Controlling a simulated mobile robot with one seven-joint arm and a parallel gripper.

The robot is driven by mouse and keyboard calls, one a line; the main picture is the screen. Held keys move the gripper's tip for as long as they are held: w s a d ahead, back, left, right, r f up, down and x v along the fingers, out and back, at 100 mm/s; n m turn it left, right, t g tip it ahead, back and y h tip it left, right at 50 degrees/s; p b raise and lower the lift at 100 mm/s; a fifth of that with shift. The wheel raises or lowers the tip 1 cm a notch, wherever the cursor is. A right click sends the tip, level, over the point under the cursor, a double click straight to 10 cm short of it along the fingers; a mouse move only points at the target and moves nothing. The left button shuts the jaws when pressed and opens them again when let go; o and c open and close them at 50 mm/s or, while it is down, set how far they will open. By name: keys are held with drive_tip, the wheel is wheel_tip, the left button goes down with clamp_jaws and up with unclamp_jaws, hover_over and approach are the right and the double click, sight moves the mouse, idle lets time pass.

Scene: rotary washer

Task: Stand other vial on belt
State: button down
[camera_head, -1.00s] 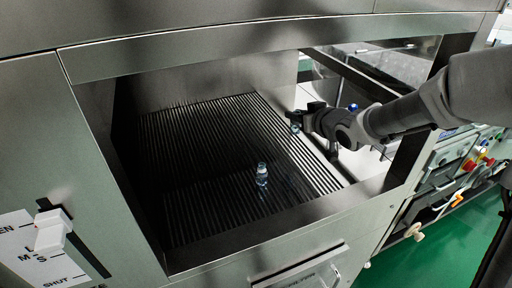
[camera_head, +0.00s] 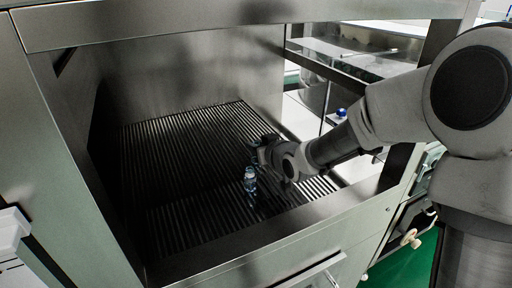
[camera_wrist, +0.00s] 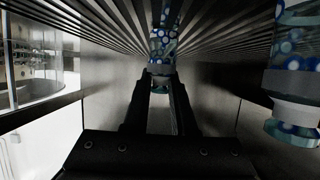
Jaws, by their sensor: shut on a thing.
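My gripper (camera_head: 258,150) is inside the chamber, low over the ribbed belt (camera_head: 185,150). In the wrist view, which shows the belt at the top, my gripper (camera_wrist: 160,85) is shut on a clear, blue-tinted vial (camera_wrist: 163,40) at its cap end. Whether this vial's base touches the belt cannot be told. In the head view the held vial is hidden or cannot be made out. Another vial (camera_head: 250,182) stands upright on the belt, just in front and left of my gripper. It is large at the right of the wrist view (camera_wrist: 292,60), apart from the held one.
Steel walls (camera_head: 190,70) surround the belt, and a front sill (camera_head: 290,235) edges the opening. A blue-capped item (camera_head: 341,113) is on the white surface beyond the right side opening. The belt is clear at the left and back.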

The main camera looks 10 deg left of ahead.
drive_tip(key=shift+r, duration=0.1)
drive_tip(key=shift+f, duration=0.2)
drive_tip(key=c, duration=0.7)
unclamp_jaws()
drive_tip(key=shift+c, duration=0.2)
drive_tip(key=shift+r, duration=0.1)
drive_tip(key=shift+r, duration=0.2)
drive_tip(key=shift+s+d+r, duration=0.15)
drive_tip(key=shift+s+d, duration=0.1)
drive_tip(key=p+v, duration=0.3)
drive_tip(key=v, duration=0.8)
drive_tip(key=shift+s, duration=0.2)
